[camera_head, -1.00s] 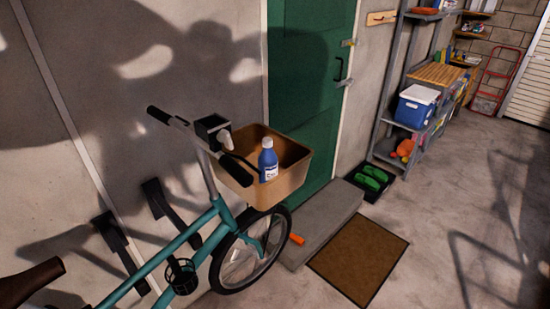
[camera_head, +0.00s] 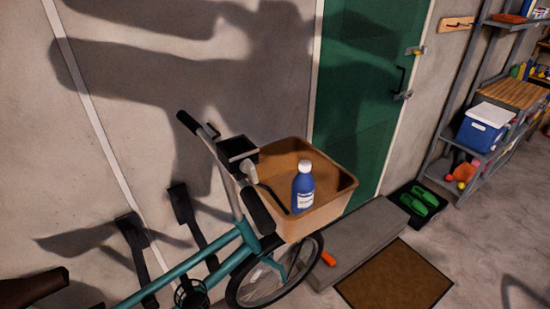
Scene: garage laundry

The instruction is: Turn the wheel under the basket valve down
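A teal bicycle (camera_head: 185,268) stands against the wall, held by dark wall brackets. Its front wheel (camera_head: 305,262) shows below a tan basket (camera_head: 330,205) at the handlebar; the wheel's lower part is cut off by the picture's bottom edge. The valve on the wheel is too small to tell. A blue bottle with a white cap (camera_head: 303,188) shows upright at the basket's near side. An orange object (camera_head: 328,259) lies beside the wheel near the step. Neither of my grippers shows; only a shadow of my body falls on the wall.
A grey step (camera_head: 362,240) lies below the green door (camera_head: 368,90), just right of the wheel. A brown mat (camera_head: 398,278) and a tray with green shoes (camera_head: 418,203) lie further right. A shelf with a blue cooler (camera_head: 484,128) stands at the right. Floor at the lower right is clear.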

